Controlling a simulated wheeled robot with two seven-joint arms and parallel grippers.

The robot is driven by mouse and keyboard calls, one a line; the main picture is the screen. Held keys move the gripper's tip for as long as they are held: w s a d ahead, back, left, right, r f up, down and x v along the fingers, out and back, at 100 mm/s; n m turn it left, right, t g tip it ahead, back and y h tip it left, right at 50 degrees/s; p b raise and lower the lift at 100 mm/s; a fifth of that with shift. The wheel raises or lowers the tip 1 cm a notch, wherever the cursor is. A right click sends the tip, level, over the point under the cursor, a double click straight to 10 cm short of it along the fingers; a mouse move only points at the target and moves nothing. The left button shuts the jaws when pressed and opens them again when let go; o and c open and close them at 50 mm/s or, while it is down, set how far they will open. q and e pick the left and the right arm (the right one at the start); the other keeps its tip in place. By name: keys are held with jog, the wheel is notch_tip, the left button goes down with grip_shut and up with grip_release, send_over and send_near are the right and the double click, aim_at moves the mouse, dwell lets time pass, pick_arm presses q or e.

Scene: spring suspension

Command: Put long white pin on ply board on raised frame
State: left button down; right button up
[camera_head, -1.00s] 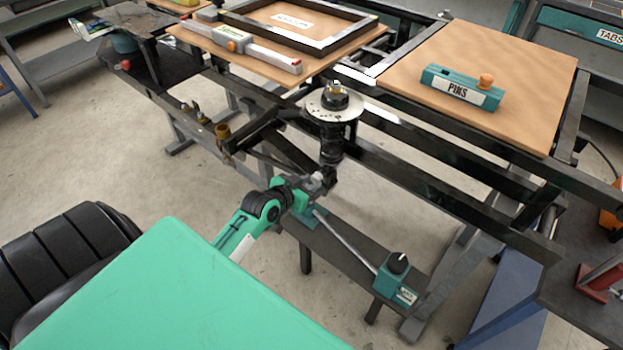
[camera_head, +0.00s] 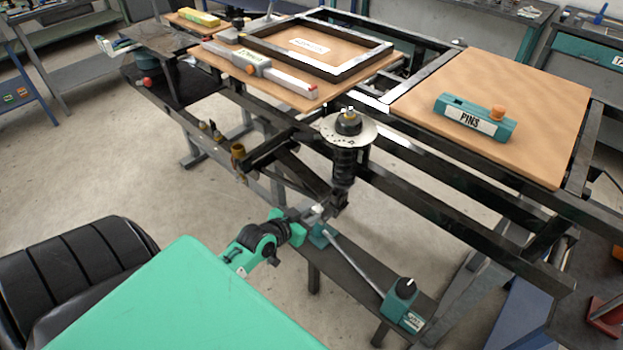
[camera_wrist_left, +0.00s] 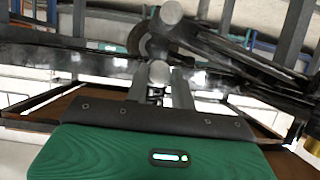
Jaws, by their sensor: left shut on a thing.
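My left gripper (camera_head: 312,213) is just left of the lower end of the black spring strut (camera_head: 344,165). It is shut on a small pale pin (camera_head: 317,209). In the left wrist view a round pale pin end (camera_wrist_left: 159,72) shows between the two fingers; most of its length is hidden. A ply board (camera_head: 535,110) lies on the raised black frame at right. It bears a teal block (camera_head: 475,117) labelled PINS with an orange knob. My right gripper is not in view.
A second ply board (camera_head: 300,95) at left bears a black rectangular frame (camera_head: 345,70) and a grey and white gauge (camera_head: 275,72). A low dark shelf with a teal block (camera_head: 400,300) and rod lies below. The right board has bare room around the PINS block.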

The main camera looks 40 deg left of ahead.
pick_arm(q)
jog(key=shift+s, duration=0.4)
